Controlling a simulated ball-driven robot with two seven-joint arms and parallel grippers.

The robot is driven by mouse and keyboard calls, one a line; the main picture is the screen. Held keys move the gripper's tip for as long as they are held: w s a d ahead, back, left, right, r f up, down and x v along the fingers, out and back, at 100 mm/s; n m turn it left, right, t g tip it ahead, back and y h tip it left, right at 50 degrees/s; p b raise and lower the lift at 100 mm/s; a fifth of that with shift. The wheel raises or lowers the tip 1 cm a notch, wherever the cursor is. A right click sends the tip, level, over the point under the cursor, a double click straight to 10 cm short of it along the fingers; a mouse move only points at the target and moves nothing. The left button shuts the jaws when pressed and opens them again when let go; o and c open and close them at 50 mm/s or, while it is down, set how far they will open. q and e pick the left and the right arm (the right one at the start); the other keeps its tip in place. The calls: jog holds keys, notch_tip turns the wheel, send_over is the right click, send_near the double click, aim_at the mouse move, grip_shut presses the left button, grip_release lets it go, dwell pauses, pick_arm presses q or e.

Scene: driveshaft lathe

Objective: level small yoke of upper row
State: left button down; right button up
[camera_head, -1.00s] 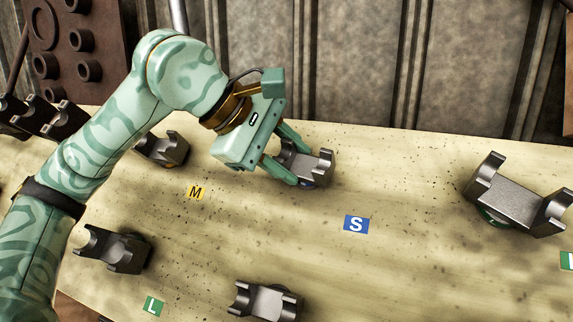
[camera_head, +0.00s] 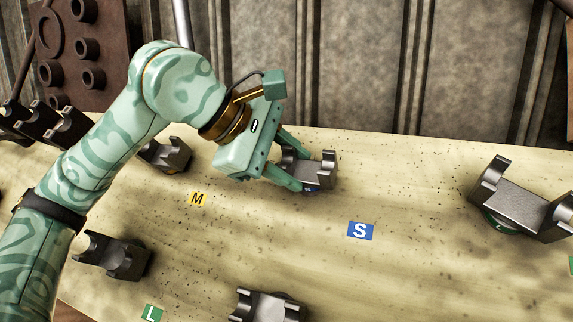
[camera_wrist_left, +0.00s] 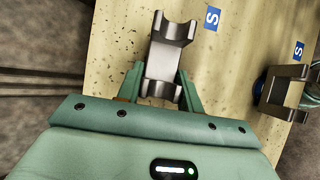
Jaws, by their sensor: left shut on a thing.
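The small yoke of the upper row (camera_head: 316,172) is a grey metal U-shaped piece on the pale board, above the blue S label (camera_head: 360,231). My left gripper (camera_head: 295,168) is shut on it, with a green finger on each side of its near end. In the left wrist view the yoke (camera_wrist_left: 168,62) stands out between the two fingers (camera_wrist_left: 163,90), its forked far end free. A bit of blue shows beneath the yoke in the head view. My right gripper is out of view.
A yoke (camera_head: 165,155) sits behind my left arm near the yellow M label (camera_head: 198,199). A larger yoke (camera_head: 515,203) stands at the right. Two more (camera_head: 112,256) (camera_head: 267,305) are in the lower row. The board's middle is clear.

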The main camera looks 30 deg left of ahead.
pick_arm(q)
jog(key=shift+w+a+r+t, duration=0.1)
jog(key=shift+w+r+t, duration=0.1)
jog(key=shift+r, duration=0.15)
jog(key=shift+w+a+r+t, duration=0.1)
jog(key=shift+r+t, duration=0.1)
jog(key=shift+r, duration=0.1)
jog(key=c, duration=1)
grip_release()
jog(key=shift+c, duration=0.2)
jog(key=shift+o, duration=1)
jog(key=shift+w+d+f, duration=0.1)
jog(key=shift+w+d, duration=0.05)
jog(key=shift+w, duration=0.05)
jog(key=shift+w+d+f, duration=0.1)
jog(key=shift+w+f, duration=0.1)
jog(key=shift+s, duration=0.1)
jog(key=shift+f, duration=0.1)
jog(key=shift+s, duration=0.1)
